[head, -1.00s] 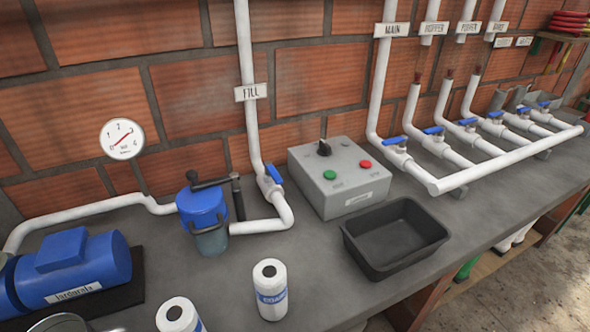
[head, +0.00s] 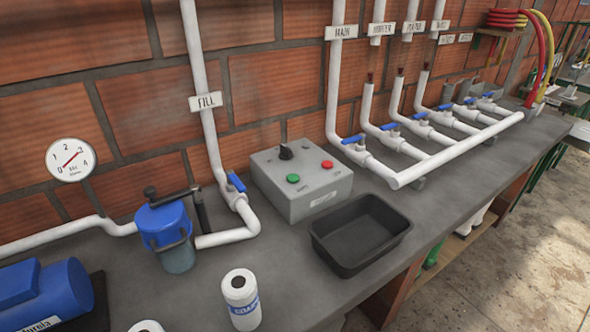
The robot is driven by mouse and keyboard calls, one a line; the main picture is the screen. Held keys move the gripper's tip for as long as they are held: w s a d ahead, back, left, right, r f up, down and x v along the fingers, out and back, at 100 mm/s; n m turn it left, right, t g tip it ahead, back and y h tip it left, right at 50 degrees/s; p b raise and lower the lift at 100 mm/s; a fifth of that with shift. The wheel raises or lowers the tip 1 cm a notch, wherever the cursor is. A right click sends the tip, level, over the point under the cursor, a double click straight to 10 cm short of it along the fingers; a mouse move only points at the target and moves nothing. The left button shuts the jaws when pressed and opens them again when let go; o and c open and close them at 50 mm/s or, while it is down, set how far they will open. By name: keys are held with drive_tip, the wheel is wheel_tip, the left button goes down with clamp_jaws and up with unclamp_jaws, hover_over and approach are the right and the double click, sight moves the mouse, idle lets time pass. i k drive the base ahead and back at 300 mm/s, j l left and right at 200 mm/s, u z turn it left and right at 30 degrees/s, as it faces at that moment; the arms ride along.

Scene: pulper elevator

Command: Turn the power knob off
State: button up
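The power knob (head: 286,151) is a black rotary knob on top of the grey control box (head: 300,190). The box stands on the counter against the brick wall, near the middle of the head view. A green button (head: 293,178) and a red button (head: 327,164) sit in front of the knob on the same box. The marks around the knob are too small to read. My gripper is not in view.
A black tray (head: 318,245) stands right in front of the box. A white pipe with a blue-handled valve (head: 236,183) and a blue-topped filter (head: 163,222) are to its left. Pipes with several blue valves run right.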

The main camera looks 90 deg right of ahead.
sight(286, 154)
drive_tip(key=k+l, duration=0.5)
drive_tip(key=k+l+z, duration=0.15)
drive_tip(key=k+l, duration=0.8)
drive_tip(key=k+l+z, duration=0.15)
drive_tip(key=k+l, duration=0.7)
drive_tip(key=l, duration=0.3)
drive_tip(key=k+z, duration=0.05)
